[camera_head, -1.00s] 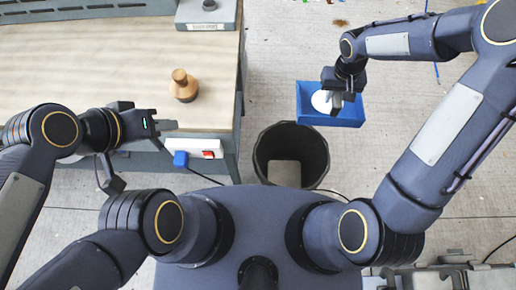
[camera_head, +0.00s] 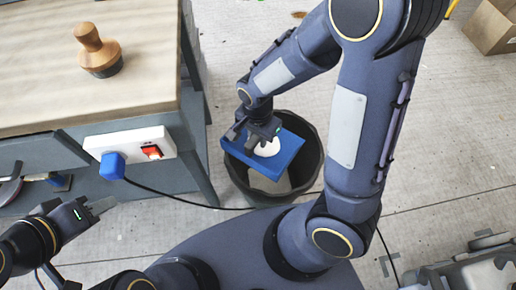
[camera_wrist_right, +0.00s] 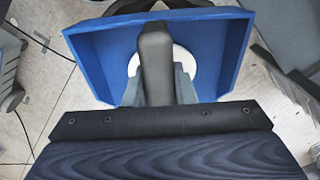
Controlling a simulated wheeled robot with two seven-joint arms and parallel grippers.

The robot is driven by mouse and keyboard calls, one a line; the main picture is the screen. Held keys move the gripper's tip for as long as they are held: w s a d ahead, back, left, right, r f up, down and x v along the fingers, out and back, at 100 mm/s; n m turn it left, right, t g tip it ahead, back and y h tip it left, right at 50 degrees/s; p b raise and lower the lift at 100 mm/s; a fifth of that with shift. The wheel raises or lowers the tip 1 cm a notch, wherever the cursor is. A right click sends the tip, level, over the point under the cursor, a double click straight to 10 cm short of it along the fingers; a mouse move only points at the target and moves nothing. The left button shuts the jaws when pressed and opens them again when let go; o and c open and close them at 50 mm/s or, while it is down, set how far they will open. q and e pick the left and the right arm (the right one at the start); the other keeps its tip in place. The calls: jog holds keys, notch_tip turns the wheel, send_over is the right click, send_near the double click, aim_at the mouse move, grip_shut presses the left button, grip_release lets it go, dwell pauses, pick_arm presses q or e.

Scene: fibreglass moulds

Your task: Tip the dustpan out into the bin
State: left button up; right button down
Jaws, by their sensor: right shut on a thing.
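The blue dustpan (camera_head: 288,150) is over the dark round bin (camera_head: 308,180), covering much of its opening. A round white patch (camera_head: 267,147) lies in the pan; I cannot tell what it is. My right gripper (camera_head: 262,137) is shut on the dustpan's dark handle; the right wrist view shows the handle (camera_wrist_right: 155,50) between the grey fingers, with the blue pan (camera_wrist_right: 225,55) beyond. The pan looks only slightly tilted. My left gripper (camera_head: 103,207) is empty at lower left, away from the bin; its finger gap is unclear.
A workbench (camera_head: 140,95) stands at left with a wooden-handled tool (camera_head: 98,50) on top. A cardboard box (camera_head: 492,25) is at upper right.

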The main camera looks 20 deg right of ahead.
jog(key=shift+d+f, duration=0.15)
jog(key=shift+f, duration=0.25)
jog(key=shift+w+d+f+g+y+b, duration=0.1)
jog(key=shift+w+d+g+y+b, duration=0.2)
jog(key=shift+d+y+b, duration=0.3)
jog(key=d+y+b, duration=0.1)
jog(key=w+d+g+y+b, duration=0.2)
jog(key=shift+d+f, duration=0.15)
jog(key=shift+f, duration=0.15)
jog(key=w+d+g+y, duration=0.1)
jog(key=w+d+f+g+y+p, duration=0.1)
jog(key=d+y, duration=0.1)
jog(key=shift+w+d+y, duration=0.1)
jog(key=shift+d+y, duration=0.15)
jog(key=shift+y, duration=0.05)
jog(key=shift+w+d+f+g+y, duration=0.2)
jog(key=shift+w+d+g+y, duration=0.2)
jog(key=shift+d+y, duration=0.25)
